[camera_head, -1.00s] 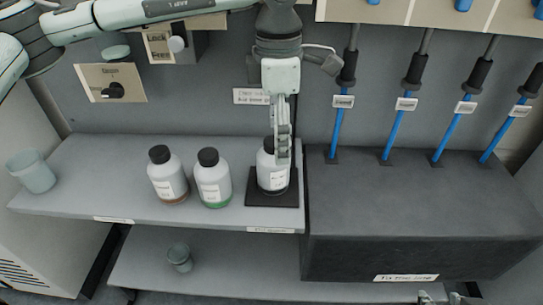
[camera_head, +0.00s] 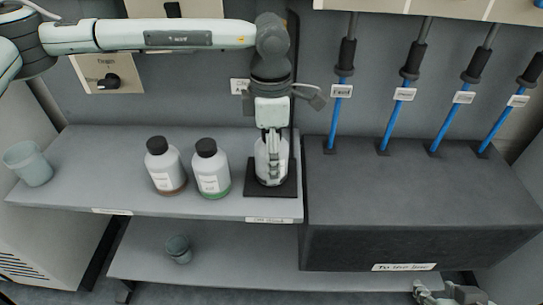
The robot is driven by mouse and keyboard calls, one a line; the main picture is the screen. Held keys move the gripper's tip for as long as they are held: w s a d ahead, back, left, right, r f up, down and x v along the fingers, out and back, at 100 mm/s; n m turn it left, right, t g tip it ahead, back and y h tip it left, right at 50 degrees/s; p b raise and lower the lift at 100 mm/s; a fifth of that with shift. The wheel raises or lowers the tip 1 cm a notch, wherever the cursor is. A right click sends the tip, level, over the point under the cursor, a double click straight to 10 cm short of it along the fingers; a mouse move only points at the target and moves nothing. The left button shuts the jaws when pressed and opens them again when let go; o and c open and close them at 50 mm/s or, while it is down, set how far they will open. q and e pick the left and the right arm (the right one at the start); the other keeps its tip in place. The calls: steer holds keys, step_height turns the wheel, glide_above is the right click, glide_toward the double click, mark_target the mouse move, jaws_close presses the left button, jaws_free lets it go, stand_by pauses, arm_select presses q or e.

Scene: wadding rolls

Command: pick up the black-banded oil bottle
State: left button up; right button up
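A white bottle (camera_head: 261,158) with a white label stands upright on a black square pad (camera_head: 288,190) on the upper shelf. Its cap and much of its front are hidden by my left gripper, and its band colour cannot be made out. My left gripper (camera_head: 273,165) points down, its fingers overlapping the bottle; whether they are closed on it cannot be told. To the left stand a brown-banded bottle (camera_head: 165,167) and a green-banded bottle (camera_head: 211,169), both with black caps. My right gripper (camera_head: 447,294) shows only partly at the bottom right edge, away from the bottles.
A grey-green cup (camera_head: 29,164) stands at the shelf's left end, another cup (camera_head: 178,249) on the lower shelf (camera_head: 230,262). A dark grey block (camera_head: 420,200) with several blue rods rises right of the pad. The shelf between cup and brown-banded bottle is clear.

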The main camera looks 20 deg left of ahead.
arm_select(q)
steer(key=c, duration=1.2)
steer(key=shift+r, duration=0.1)
steer(key=shift+s+d+r, duration=0.1)
steer(key=shift+s+r, duration=0.05)
steer(key=shift+r, duration=0.35)
step_height(320, 180, up, 6)
steer(key=shift+f, duration=0.25)
arm_select(e)
steer(key=w+a+r+t+y+b, duration=0.1)
steer(key=w+a+r+t, duration=0.1)
steer(key=a, duration=0.1)
steer(key=w+a+r+t+y, duration=0.1)
steer(key=w+a+r+t, duration=0.1)
steer(key=w+a+r, duration=0.1)
steer(key=shift+w+r+n+b, duration=0.15)
steer(key=shift+r+n+b, duration=0.15)
steer(key=shift+n+b, duration=0.1)
arm_select(q)
steer(key=shift+s+d+r, duration=0.1)
steer(key=shift+s+d, duration=0.8)
steer(key=shift+s, duration=2.25)
steer(key=shift+s+d+r, duration=0.1)
steer(key=shift+s+d, duration=0.8)
steer(key=shift+s, duration=2.25)
steer(key=shift+s+d, duration=0.9)
steer(key=shift+s, duration=2.25)
arm_select(e)
steer(key=shift+w+a+r, duration=0.1)
steer(key=shift+a+r, duration=0.05)
